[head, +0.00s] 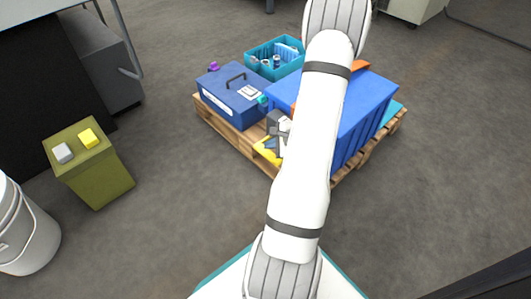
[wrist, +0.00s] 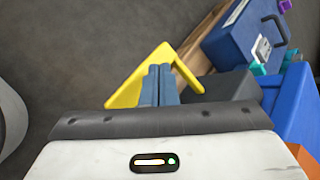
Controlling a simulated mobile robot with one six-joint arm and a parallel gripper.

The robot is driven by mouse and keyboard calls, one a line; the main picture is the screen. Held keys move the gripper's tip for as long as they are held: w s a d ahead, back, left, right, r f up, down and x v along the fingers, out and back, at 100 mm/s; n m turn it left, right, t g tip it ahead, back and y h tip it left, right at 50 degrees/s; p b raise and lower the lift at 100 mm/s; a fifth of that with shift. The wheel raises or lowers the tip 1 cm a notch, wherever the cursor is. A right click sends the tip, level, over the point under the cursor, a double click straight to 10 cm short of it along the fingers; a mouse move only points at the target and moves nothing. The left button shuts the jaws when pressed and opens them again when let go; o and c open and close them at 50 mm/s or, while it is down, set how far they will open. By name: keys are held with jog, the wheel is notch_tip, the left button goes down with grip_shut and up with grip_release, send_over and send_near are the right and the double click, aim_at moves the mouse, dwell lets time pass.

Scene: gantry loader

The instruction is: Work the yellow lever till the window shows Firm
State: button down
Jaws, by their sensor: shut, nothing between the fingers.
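A yellow flat piece with a pointed, triangular outline (wrist: 128,88) shows in the wrist view, just beyond and left of my fingertips (wrist: 160,70). Part of it is behind the fingers; I cannot tell whether they touch it. A bit of yellow (head: 262,149) also shows in the head view at the pallet's near edge, beside my gripper (head: 274,148). I cannot tell whether this yellow piece is the lever. No window and no word Firm can be made out in either view. My gripper is shut and empty, its two blue-grey fingers together.
The wooden pallet (head: 225,134) carries a blue toolbox (head: 228,98), a teal crate (head: 253,56) with small items, and a large blue bin (head: 373,108). An olive box (head: 98,183) with a yellow block (head: 87,138) and a grey block (head: 63,153) stands left. Floor between is clear.

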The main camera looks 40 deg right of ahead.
aim_at(270, 153)
jog(key=shift+r+p, duration=1.2)
jog(key=shift+r, duration=1.1)
jog(key=shift+w+a+r, duration=0.1)
jog(key=shift+r, duration=0.05)
jog(key=a+r+n+g+y+p, duration=0.2)
jog(key=a+r+n+p, duration=0.55)
jog(key=r, duration=0.75)
jog(key=a+r+n+g+y+p, duration=0.15)
jog(key=a+r+n+p, duration=0.25)
jog(key=a+r+p, duration=0.75)
jog(key=s+a+r+n+g+h+p, duration=0.1)
jog(key=s+a+r+n+h+p, duration=0.1)
jog(key=r, duration=0.9)
jog(key=s+a+r+n+h+p, duration=0.2)
jog(key=s+a+r+n+p, duration=0.2)
jog(key=r+p, duration=0.5)
jog(key=s+a+r+n+g+h+p, duration=0.1)
jog(key=s+r+n+p, duration=0.4)
jog(key=r, duration=0.8)
jog(key=shift+s+a+n+g+h, duration=0.35)
jog(key=shift+s+a+n+h, duration=0.25)
jog(key=shift+s+a, duration=0.3)
